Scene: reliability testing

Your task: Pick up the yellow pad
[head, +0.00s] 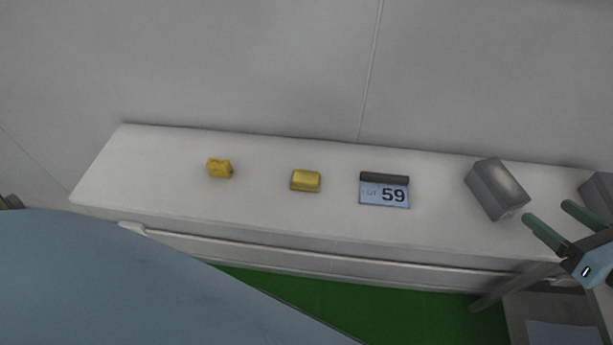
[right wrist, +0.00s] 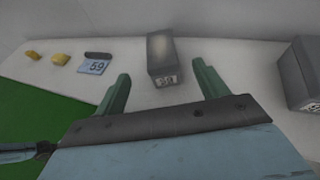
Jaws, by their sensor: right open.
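Two small yellow things lie on the white shelf. One is a textured, darker yellow block (head: 219,168) at the left. The other is a smooth, shiny yellow pad (head: 306,180) to its right. In the right wrist view the block (right wrist: 33,55) and the pad (right wrist: 60,59) are small, at the far left. My right gripper (head: 552,222) is open and empty at the right, with green fingers, far to the right of both yellow things. In the right wrist view its fingers (right wrist: 163,92) point toward a grey box. My left gripper is not in view.
A grey box (head: 496,189) stands on the white shelf (head: 160,205) near my right gripper; it also shows in the right wrist view (right wrist: 161,60). A second grey box (right wrist: 300,75) is further right. A sign reading 59 (head: 385,192) stands right of the pad. A wall backs the shelf.

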